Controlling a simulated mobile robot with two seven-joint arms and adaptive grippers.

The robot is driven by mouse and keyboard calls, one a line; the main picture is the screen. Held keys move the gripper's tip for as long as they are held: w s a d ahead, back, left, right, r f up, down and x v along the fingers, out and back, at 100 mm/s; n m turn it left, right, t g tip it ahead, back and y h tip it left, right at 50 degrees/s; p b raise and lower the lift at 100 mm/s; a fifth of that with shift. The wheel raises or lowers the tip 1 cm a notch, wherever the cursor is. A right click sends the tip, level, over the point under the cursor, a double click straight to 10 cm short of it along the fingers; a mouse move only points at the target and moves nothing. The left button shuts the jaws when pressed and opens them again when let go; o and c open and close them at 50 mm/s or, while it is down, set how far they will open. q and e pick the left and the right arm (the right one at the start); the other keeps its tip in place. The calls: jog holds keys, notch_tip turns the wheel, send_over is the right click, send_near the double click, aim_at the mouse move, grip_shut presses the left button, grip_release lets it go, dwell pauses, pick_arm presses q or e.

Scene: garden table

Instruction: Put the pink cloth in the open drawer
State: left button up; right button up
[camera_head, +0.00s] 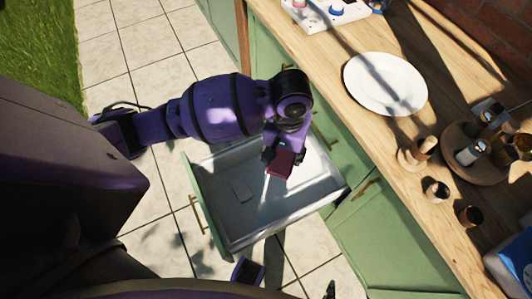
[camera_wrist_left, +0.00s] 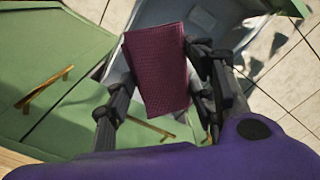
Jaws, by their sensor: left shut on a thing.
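The pink cloth (camera_head: 279,163) is a small, dark pink folded piece. In the left wrist view the cloth (camera_wrist_left: 158,70) shows as a textured rectangle between the fingers. My left gripper (camera_head: 283,154) is shut on it and holds it over the open drawer. The drawer (camera_head: 225,172) is pale grey inside with a green front, and it is pulled out from the green cabinet. A small light, flat piece (camera_head: 241,190) lies on the drawer floor.
The wooden counter (camera_head: 310,55) runs along the right, above the drawer. On it are a white plate (camera_head: 386,84), a round wooden tray (camera_head: 455,139) with jars, and several small cups. Tiled floor (camera_head: 150,200) lies left of the drawer.

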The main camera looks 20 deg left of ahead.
pick_arm(q)
notch_tip(320, 180, down, 16)
jog(key=b, duration=1.3)
send_over(275, 200)
notch_tip(275, 200, down, 21)
jog(key=shift+r, duration=0.1)
jog(key=shift+f+b, duration=0.75)
jog(key=shift+f, duration=1.6)
jog(key=shift+r, duration=0.1)
